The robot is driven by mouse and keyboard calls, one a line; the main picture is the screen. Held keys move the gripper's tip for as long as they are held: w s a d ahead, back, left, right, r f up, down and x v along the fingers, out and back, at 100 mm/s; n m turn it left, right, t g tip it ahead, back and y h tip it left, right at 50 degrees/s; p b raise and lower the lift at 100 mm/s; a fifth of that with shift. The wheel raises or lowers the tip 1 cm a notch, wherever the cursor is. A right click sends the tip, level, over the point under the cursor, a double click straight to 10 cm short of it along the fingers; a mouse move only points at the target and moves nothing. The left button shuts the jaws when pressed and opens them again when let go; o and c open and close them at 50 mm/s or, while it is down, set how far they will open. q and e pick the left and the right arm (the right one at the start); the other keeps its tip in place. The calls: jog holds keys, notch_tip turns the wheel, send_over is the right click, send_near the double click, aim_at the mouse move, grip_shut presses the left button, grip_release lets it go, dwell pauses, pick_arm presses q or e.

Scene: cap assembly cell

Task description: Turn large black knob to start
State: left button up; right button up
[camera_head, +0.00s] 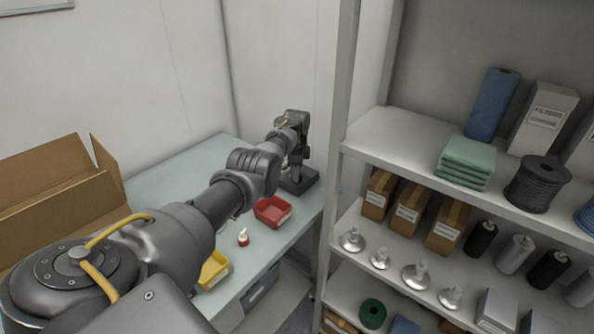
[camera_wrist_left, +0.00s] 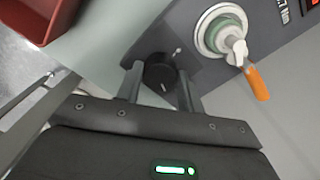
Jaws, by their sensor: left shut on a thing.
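The large black knob (camera_wrist_left: 160,74) shows in the left wrist view, on a dark grey panel. It is round and has a short white mark on its face. My left gripper (camera_wrist_left: 163,88) has one finger on each side of the knob and is shut on it. In the head view my left arm reaches to the far end of the table, and the left gripper (camera_head: 296,166) points down at a dark device (camera_head: 308,183). The knob is hidden there. My right gripper is in neither view.
Beside the knob is a round fitting with a green ring (camera_wrist_left: 225,35) and an orange-tipped part (camera_wrist_left: 257,84). A red bin (camera_head: 272,211), a small red-and-white item (camera_head: 243,238) and a yellow bin (camera_head: 214,270) stand on the table (camera_head: 165,180). A loaded shelf (camera_head: 385,130) rises at right.

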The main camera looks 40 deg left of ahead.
pick_arm(q)
jog(key=n+p, duration=0.1)
jog(key=n, duration=1)
jog(key=shift+d+n, duration=0.1)
jog(key=shift+n, duration=0.3)
jog(key=n, duration=0.5)
jog(key=shift+f, duration=0.1)
jog(key=n+b, duration=0.1)
jog(key=n, duration=0.4)
jog(key=shift+n, duration=0.3)
jog(key=o, duration=1)
